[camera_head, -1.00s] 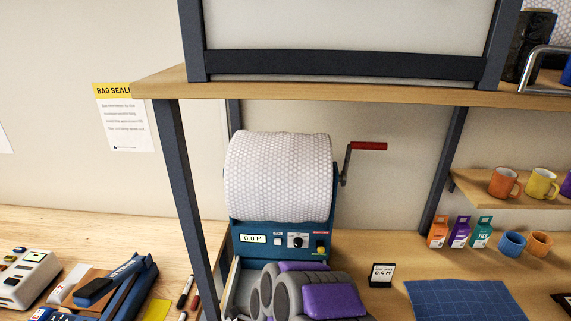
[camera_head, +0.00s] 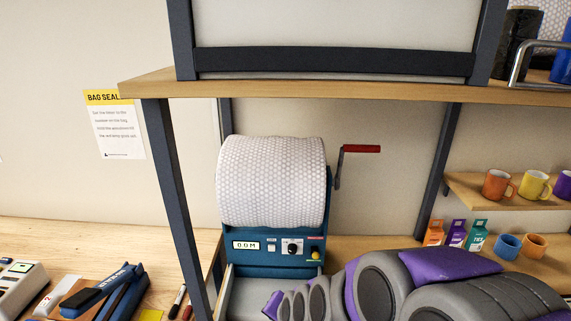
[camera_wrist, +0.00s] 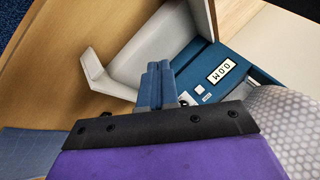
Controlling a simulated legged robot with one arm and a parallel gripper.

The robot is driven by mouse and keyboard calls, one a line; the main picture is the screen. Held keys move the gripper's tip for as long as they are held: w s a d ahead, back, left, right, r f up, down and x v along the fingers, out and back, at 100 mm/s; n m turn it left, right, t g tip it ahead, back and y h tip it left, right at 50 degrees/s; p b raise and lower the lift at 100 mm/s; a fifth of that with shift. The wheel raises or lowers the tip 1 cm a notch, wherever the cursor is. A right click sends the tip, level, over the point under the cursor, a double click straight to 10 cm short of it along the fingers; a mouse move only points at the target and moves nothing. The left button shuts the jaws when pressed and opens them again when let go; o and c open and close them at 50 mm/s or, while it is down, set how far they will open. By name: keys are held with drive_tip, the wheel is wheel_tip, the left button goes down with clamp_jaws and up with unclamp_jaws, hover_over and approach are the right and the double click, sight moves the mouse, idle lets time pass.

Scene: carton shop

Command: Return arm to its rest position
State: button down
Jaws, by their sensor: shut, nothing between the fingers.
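My purple and grey arm (camera_head: 385,285) crosses the bottom right of the head view. My gripper (camera_wrist: 158,70) shows in the wrist view as two blue fingers side by side, shut and empty, beyond a black bar and purple wrist housing. In the head view the fingertips cannot be made out. The bubble-wrap dispenser (camera_head: 271,246) stands beyond the arm, with a white roll (camera_head: 272,180) and a display reading 0.0 M. Its front and display (camera_wrist: 222,71) also show in the wrist view, apart from the fingers.
A wooden shelf (camera_head: 330,92) spans above the dispenser, on dark posts (camera_head: 175,200). A red-handled crank (camera_head: 361,149) sticks out right. Mugs (camera_head: 497,184) and small cartons (camera_head: 455,233) stand at right. A blue tool (camera_head: 120,290) lies on the left bench.

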drive_tip(key=s+d+r+n+g+h, duration=0.1)
drive_tip(key=s+d+r+n+g, duration=0.1)
drive_tip(key=s+d, duration=0.3)
drive_tip(key=s+d+r+n+g+h+b, duration=0.1)
drive_tip(key=s+d, duration=0.4)
drive_tip(key=s, duration=0.8)
drive_tip(key=s+d+r+n+g+h, duration=0.1)
drive_tip(key=s+d+g, duration=0.4)
drive_tip(key=s, duration=0.5)
drive_tip(key=shift+d+r+n+h, duration=0.45)
drive_tip(key=shift+r+n, duration=0.35)
drive_tip(key=shift+r, duration=0.15)
drive_tip(key=shift+w, duration=0.15)
